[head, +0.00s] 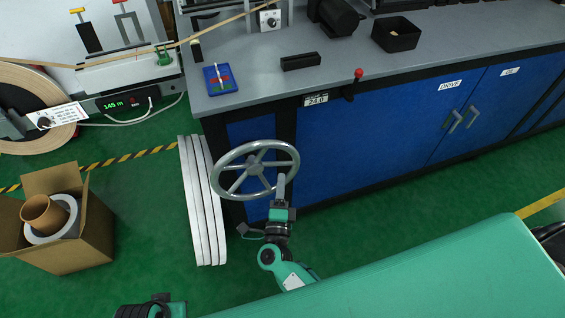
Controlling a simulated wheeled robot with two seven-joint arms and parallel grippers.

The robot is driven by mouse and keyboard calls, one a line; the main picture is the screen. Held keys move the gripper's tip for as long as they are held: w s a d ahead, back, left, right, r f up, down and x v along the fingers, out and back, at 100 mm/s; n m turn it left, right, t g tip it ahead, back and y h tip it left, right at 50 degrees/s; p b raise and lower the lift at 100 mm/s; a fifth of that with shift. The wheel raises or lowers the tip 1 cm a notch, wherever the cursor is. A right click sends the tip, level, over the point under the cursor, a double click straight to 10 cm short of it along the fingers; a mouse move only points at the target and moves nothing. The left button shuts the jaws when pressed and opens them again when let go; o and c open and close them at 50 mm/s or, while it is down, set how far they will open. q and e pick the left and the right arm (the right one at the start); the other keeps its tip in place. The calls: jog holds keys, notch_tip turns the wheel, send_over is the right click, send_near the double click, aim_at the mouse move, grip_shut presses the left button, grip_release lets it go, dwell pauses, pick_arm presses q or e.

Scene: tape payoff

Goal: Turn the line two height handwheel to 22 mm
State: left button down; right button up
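The height handwheel (232,163) is a grey spoked metal wheel on the front of the blue cabinet, near its left end. A small label reading about 24.0 (316,100) sits on the bench edge above and right of it. My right gripper (280,186) is at the lower right part of the wheel's rim, with its fingers pointing up at the handle area. The fingers overlap the rim, and I cannot tell whether they grip it. My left gripper (150,307) shows only partly at the bottom edge, and its fingers are not clear.
Pale flat rings (200,205) lean beside the cabinet, close left of the wheel. An open cardboard box (85,235) stands on the green floor. A red-knobbed lever (357,76) sticks out at the bench edge. My green body fills the lower right.

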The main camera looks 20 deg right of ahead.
aim_at(283, 162)
jog(key=x, duration=0.7)
jog(key=shift+f, duration=0.1)
grip_shut()
